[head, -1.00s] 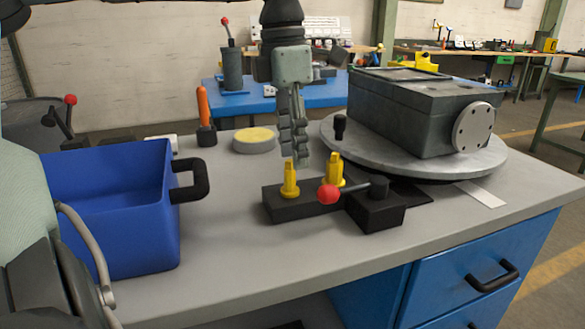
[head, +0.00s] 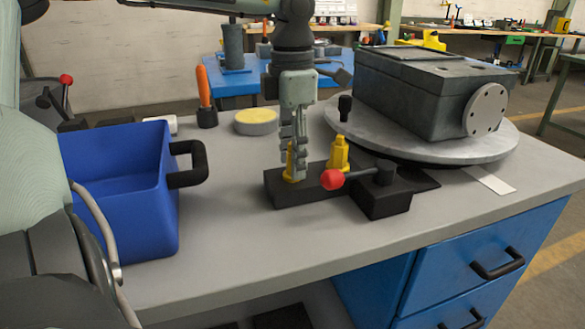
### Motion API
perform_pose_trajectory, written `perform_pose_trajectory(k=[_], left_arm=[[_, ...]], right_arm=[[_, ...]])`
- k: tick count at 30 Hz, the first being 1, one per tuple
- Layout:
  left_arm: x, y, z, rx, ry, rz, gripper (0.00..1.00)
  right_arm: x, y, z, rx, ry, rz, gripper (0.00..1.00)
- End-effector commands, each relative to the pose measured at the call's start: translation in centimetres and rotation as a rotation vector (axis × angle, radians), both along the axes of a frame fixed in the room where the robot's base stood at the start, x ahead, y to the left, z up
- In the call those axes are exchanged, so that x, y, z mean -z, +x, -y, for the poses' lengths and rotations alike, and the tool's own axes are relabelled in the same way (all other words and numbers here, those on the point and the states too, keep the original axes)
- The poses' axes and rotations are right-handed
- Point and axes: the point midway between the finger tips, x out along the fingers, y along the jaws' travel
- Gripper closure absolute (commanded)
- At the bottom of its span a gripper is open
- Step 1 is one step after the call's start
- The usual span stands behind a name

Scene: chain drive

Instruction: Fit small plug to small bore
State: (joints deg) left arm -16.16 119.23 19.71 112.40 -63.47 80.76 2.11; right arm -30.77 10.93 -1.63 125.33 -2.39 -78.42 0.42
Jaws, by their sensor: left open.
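Two yellow plugs stand upright on a black block (head: 311,190) on the workbench. The left yellow plug (head: 289,167) is partly hidden behind my left gripper (head: 298,176). The right yellow plug (head: 338,153) stands clear of the gripper. My left gripper points straight down with its open fingers at the left plug; whether they touch it I cannot tell. The grey gearbox housing (head: 435,95) sits on a round turntable (head: 350,128) and has a round flange (head: 486,109) on its right side. No small bore can be made out. My right gripper is not in view.
A red-knobbed lever (head: 332,179) on a black base (head: 381,200) stands right beside the block. A blue bin (head: 125,215) with a black handle is at the left. A yellow-topped disc (head: 255,121) and an orange-handled tool (head: 204,88) stand behind. The front bench top is clear.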

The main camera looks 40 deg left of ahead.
Motion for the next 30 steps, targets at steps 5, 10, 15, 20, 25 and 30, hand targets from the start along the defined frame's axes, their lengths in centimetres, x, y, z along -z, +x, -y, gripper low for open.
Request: perform_pose_trajectory(k=[5, 10, 15, 20, 25, 30], left_arm=[[0.0, 0.0, 0.0, 0.000, 0.000, 0.000, 0.62], [0.0, 0.0, 0.0, 0.000, 0.000, 0.000, 0.83], [0.0, 0.0, 0.0, 0.000, 0.000, 0.000, 1.00], [-0.1, 0.0, 0.0, 0.000, 0.000, 0.000, 1.00], [-0.3, 0.0, 0.0, 0.000, 0.000, 0.001, 1.00], [-2.4, 0.1, 0.0, 0.000, 0.002, 0.005, 1.00]], right_arm=[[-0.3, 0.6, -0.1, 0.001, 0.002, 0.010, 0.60], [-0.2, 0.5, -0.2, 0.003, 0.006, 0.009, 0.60], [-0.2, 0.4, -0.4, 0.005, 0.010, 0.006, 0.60], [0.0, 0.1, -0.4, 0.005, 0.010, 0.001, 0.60], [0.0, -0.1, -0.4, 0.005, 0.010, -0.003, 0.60], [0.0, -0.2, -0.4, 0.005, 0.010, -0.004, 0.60]])
